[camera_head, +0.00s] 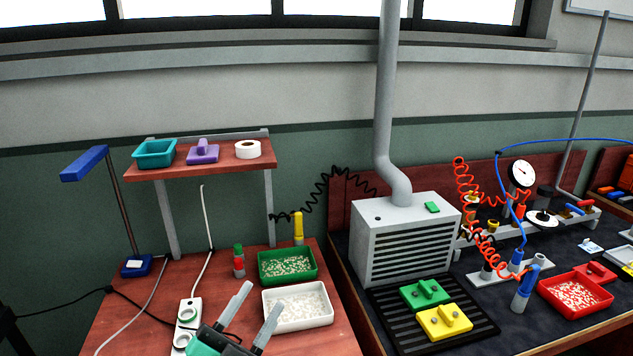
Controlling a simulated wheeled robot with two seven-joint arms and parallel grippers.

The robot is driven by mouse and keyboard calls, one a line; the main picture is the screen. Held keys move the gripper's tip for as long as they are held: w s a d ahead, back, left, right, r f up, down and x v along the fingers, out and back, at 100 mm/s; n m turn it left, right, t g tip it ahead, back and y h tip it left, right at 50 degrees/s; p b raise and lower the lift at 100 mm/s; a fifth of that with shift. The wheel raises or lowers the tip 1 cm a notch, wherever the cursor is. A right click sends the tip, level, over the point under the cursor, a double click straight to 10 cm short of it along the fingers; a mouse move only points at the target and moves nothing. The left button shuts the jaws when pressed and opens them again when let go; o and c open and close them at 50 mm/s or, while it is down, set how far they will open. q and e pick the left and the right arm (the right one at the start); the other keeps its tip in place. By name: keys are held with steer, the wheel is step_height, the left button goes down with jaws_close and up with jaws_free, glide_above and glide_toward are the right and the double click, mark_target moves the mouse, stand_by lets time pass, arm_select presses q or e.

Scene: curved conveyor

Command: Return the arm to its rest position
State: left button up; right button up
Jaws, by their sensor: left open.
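My left gripper (253,313) shows at the bottom of the head view, its two grey fingers apart and nothing visible between them. In the picture its fingertips overlap the front left part of a white tray (327,317) filled with small pale pieces. I cannot tell how high the fingers are above the tray. My right gripper is not in view.
A green tray (313,277), a red and green bottle (239,262) and a white power strip (187,314) stand on the red-brown table (130,320). A shelf (225,160) rises behind. A grey vented box (408,240) and a black rack (465,342) with green and yellow blocks stand right.

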arm_select(q)
steer(key=w+a+f+n+g+y, duration=0.1)
steer(key=a+f+n+g+y, duration=0.1)
steer(key=a+f+n+y, duration=0.8)
steer(key=s+a+f+n+g+y, duration=0.3)
steer(key=s+f+g, duration=0.35)
steer(key=f, duration=0.55)
steer(key=s+f+g, duration=0.4)
steer(key=s+f, duration=0.1)
steer(key=s, duration=0.3)
steer(key=s+f+g, duration=0.4)
steer(key=s+f, duration=0.1)
steer(key=s, duration=0.2)
step_height(320, 180, down, 29)
steer(key=g+p, duration=0.1)
steer(key=p, duration=0.2)
steer(key=s+a+f+p, duration=0.1)
steer(key=s+a+f, duration=0.1)
steer(key=s+f, duration=0.6)
steer(key=s+a+f+g, duration=0.1)
steer(key=s+a+f, duration=0.1)
steer(key=s+f, duration=0.6)
steer(key=s, duration=0.3)
steer(key=shift+s+p, duration=0.25)
steer(key=shift+p, duration=0.1)
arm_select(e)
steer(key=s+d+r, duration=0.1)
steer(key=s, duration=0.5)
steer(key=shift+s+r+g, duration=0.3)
